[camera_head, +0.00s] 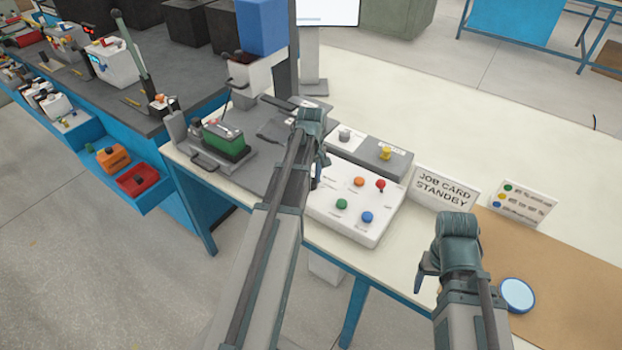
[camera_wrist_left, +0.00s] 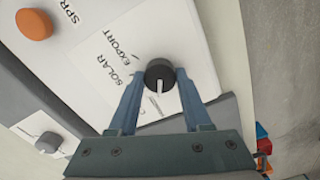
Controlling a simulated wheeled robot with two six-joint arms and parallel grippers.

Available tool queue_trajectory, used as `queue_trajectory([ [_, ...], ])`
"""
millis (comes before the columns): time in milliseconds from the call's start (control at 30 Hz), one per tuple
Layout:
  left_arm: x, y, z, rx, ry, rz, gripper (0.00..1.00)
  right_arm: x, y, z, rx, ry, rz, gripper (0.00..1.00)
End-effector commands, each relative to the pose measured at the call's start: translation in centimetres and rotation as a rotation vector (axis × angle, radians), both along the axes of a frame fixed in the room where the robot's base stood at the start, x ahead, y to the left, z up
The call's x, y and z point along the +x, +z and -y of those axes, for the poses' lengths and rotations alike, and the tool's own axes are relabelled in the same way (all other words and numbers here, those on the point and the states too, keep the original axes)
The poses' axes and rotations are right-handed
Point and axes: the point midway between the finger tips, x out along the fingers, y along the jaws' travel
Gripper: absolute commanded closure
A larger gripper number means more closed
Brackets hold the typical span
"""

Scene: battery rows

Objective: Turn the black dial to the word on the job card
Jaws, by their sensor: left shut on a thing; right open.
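The black dial (camera_wrist_left: 160,72) is on a white panel in the left wrist view. The fingers of my left gripper (camera_wrist_left: 160,80) are shut on its two sides. Its white pointer line points toward the bottom of that view, toward my gripper's palm. The words SOLAR and EXPORT are printed beside it; other lettering near the fingers is hidden or too small to read. In the head view my left gripper (camera_head: 318,170) is over the panel's back left and hides the dial. The job card (camera_head: 444,189) reads STANDBY. My right gripper (camera_head: 430,268) is open and empty.
The white panel (camera_head: 335,225) also carries orange, red, green and blue buttons. Behind it is a grey box with a yellow knob (camera_head: 385,153). A colour-dot card (camera_head: 520,203) stands right of the job card. A blue-rimmed round lid (camera_head: 517,295) lies near my right gripper.

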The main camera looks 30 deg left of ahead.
Motion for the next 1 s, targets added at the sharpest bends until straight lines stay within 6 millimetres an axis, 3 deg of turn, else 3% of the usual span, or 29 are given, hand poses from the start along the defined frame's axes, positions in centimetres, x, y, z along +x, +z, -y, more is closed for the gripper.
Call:
queue_trajectory([
  [233,0.0,0.0,0.0,0.0,0.001,0.0,1.0,0.0,0.0,0.0,0.0,0.0,0.0,0.26],
  [267,0.0,0.0,0.0,0.0,0.001,0.0,0.49,0.0,0.0,0.0,0.0,0.0,0.0,0.26],
  [433,0.0,0.0,0.0,0.0,0.0,0.0,0.21,0.0,0.0,0.0,0.0,0.0,0.0,0.26],
  [767,0.0,0.1,0.0,0.0,0.0,0.0,0.21,0.0,0.1,0.0,0.0,0.0,0.0,0.26],
  [1000,0.0,1.5,0.0,0.0,0.0,0.0,0.21,0.0,1.5,0.0,0.0,0.0,0.0,0.26],
])
